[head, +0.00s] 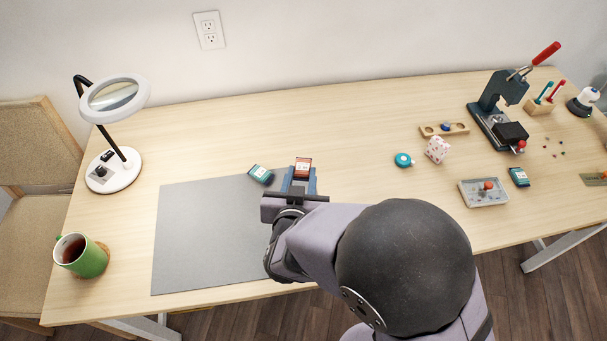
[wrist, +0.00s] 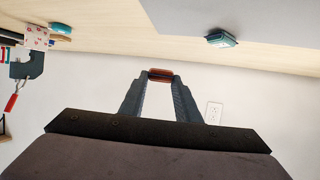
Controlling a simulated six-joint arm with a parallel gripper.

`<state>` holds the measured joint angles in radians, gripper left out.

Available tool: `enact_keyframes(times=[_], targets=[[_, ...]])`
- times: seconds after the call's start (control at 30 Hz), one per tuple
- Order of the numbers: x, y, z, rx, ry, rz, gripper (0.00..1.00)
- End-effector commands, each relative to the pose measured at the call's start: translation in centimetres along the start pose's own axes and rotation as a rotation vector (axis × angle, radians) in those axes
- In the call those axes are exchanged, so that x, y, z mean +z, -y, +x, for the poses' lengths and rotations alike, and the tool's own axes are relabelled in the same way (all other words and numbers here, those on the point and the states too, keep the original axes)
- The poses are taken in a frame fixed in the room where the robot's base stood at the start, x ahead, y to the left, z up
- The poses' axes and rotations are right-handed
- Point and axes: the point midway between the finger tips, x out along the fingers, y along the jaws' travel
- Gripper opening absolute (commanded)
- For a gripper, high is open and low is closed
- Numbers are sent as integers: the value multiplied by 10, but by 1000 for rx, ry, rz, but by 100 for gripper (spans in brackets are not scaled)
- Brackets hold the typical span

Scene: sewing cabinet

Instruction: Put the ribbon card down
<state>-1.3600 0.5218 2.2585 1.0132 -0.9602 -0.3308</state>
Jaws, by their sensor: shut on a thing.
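An orange-red ribbon card (head: 303,164) with a pale label is between the tips of my gripper (head: 300,182) in the head view. In the wrist view the card (wrist: 160,73) shows edge-on as an orange strip between the two fingertips (wrist: 160,82). My gripper is shut on it. In the head view the card appears near the far right corner of the grey mat (head: 200,235); its height above the surface cannot be told. A teal card (head: 260,174) lies just left of my gripper, at the mat's far edge, apart from the held card.
A magnifier lamp (head: 115,178) and a green mug (head: 80,256) stand at left. At right are a teal tape roll (head: 403,160), a patterned box (head: 437,149), a grey tray (head: 484,193), another teal card (head: 519,177) and a press (head: 497,112). The mat's left part is clear.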

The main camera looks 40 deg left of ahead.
Motion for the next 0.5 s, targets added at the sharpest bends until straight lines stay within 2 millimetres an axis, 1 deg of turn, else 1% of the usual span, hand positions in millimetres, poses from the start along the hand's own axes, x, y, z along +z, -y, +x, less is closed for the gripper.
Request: enact_keyframes(times=[0.03,0.1,0.27,0.3,0.43,0.47,0.5], targets=[[6,-12,11,28,0,12,5],[-2,-24,28,71,-6,37,5],[-28,-34,54,152,-4,71,5],[-36,-30,56,156,-5,71,5],[-53,-17,64,151,-2,67,5],[-53,-14,66,142,-1,59,5],[-48,-15,65,132,2,52,5]])
